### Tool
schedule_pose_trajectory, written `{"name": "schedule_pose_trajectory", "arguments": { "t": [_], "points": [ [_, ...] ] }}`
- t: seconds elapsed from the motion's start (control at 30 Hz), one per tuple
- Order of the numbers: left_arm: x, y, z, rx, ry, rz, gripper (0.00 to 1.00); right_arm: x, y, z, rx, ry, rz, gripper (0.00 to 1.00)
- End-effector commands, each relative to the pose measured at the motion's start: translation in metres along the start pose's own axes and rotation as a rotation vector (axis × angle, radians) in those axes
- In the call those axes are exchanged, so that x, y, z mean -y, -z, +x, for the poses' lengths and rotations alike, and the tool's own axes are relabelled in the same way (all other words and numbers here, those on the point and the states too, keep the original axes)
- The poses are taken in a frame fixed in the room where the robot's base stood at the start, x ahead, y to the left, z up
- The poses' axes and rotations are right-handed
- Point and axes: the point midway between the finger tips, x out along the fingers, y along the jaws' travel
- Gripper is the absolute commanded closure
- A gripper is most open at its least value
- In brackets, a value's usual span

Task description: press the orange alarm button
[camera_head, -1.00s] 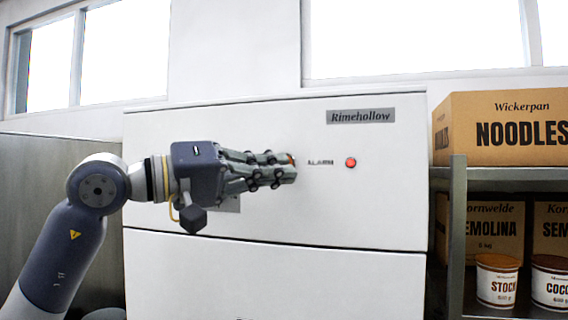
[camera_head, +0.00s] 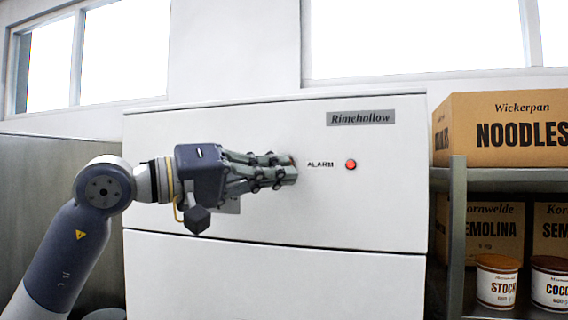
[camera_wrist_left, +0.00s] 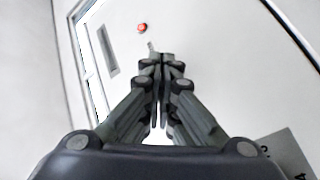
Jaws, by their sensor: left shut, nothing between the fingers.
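The white cabinet front (camera_head: 390,215) carries a small ALARM label (camera_head: 320,164) with a round red lamp or button (camera_head: 350,165) to its right. My right gripper is not in view.
A Rimehollow nameplate (camera_head: 361,117) sits above on the cabinet. At right, a shelf post (camera_head: 457,230) borders a shelf with a noodles box (camera_head: 510,130) and tubs (camera_head: 497,283). The cabinet front below and right of the gripper is clear.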

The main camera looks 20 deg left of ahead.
Motion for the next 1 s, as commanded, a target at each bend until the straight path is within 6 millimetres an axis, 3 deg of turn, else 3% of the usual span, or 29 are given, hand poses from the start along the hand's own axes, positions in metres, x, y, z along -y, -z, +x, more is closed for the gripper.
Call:
{"name": "schedule_pose_trajectory", "arguments": {
  "t": [1.0],
  "points": [
    [0.0041,0.0039,0.0058,0.001,0.000,0.000,1.00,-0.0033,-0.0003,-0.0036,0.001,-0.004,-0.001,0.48]
  ]
}}
